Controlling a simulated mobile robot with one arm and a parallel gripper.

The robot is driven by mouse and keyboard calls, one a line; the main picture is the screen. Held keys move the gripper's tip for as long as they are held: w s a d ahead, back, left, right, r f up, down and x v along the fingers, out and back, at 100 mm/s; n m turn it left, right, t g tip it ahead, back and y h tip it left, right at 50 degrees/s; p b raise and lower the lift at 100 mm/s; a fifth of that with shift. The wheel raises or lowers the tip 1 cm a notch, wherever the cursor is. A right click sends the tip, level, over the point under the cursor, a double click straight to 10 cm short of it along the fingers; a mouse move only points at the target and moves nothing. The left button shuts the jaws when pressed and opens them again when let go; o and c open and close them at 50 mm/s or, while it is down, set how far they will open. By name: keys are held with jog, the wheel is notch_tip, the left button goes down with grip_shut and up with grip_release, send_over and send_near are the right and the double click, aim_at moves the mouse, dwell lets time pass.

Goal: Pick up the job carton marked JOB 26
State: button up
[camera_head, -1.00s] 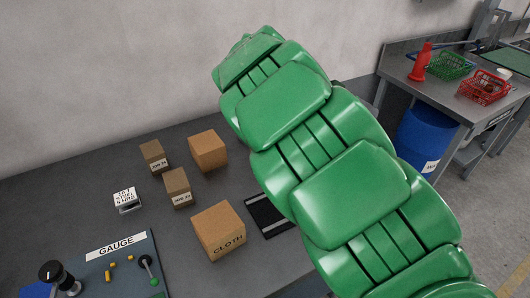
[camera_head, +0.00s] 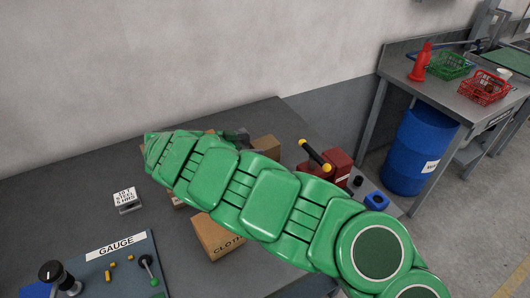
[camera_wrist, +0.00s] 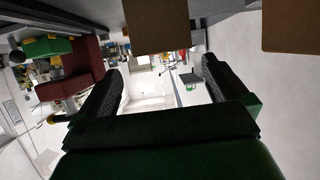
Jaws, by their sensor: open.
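My gripper (camera_wrist: 160,82) is open in the wrist view, with no object between its two dark fingers. In the head view my green arm crosses the bench and hides most of the cartons; a dark piece behind it seems to be my gripper (camera_head: 236,135). A brown carton (camera_head: 266,147) stands just right of that piece. A sliver of another carton (camera_head: 176,203) shows below the arm. No JOB 26 marking is readable now. The wrist view shows one brown carton face (camera_wrist: 156,25) above the finger gap and another (camera_wrist: 291,26) at top right.
The CLOTH carton (camera_head: 214,240) is partly behind my arm. A white labelled block (camera_head: 126,200) and the GAUGE panel (camera_head: 110,262) are at left. A red machine (camera_head: 338,165) and a blue block (camera_head: 376,202) are right of my arm. The back left bench is clear.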

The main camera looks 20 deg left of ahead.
aim_at(264, 143)
jog(key=shift+a+x, duration=0.25)
jog(key=shift+x, duration=3.55)
jog(key=shift+w+f, duration=0.1)
jog(key=c, duration=1.1)
jog(key=shift+c, duration=0.2)
